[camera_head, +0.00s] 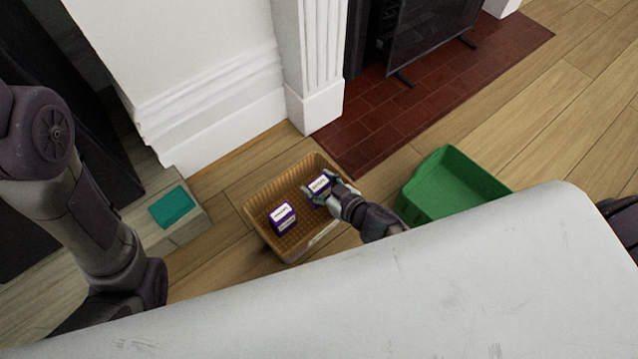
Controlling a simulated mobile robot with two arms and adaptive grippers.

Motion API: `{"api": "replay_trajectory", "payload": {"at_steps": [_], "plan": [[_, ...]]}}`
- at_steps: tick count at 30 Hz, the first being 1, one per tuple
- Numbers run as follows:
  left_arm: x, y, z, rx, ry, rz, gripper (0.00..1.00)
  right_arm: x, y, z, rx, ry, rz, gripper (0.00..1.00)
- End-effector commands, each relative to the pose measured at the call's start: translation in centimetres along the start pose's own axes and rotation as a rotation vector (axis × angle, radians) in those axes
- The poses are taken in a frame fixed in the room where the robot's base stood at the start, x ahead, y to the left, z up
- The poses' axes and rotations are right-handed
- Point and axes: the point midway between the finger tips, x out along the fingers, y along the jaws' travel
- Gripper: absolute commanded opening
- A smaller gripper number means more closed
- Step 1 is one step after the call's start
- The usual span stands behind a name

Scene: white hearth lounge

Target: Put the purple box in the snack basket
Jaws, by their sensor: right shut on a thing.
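The snack basket (262,233) is a tan woven bin on the wooden floor beyond the white surface. One purple box (283,217) with a white label lies inside it, to the left. My right gripper (319,190) reaches over the basket's right side and is shut on a second purple box (318,186) with a white top. This box is inside the basket's outline in the picture; I cannot tell whether it touches the bottom. My left arm stands at the left edge, and its gripper is not visible.
A green bin (456,182) stands right of the basket. The white surface (420,290) fills the foreground. A teal item (172,207) lies on a grey board at left. A white fireplace surround (313,70) and red brick hearth (440,90) lie behind.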

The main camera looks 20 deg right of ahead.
Motion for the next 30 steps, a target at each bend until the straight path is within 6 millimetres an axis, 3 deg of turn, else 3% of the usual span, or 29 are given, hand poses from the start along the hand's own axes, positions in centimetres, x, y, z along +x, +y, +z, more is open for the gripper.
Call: {"api": "replay_trajectory", "payload": {"at_steps": [3,4,8,20,30], "plan": [[0.0,0.1,-0.2,0.001,0.005,0.002,0.4,0.2,0.0,0.4,0.002,0.0,0.0,0.29],[0.1,0.1,-0.2,0.001,0.006,0.003,0.4,0.1,0.0,0.3,0.001,0.0,0.0,0.69],[0.1,0.1,-0.1,0.001,0.006,0.003,0.4,0.1,0.0,0.3,0.001,-0.001,0.0,0.89],[0.5,0.0,-0.1,0.0,0.009,0.003,0.4,-0.2,0.0,-0.2,-0.001,-0.001,0.0,0.89],[-1.2,-0.8,2.2,-0.012,-0.091,-0.033,0.4,-6.9,-0.1,-0.3,0.004,-0.004,0.001,0.89]]}}
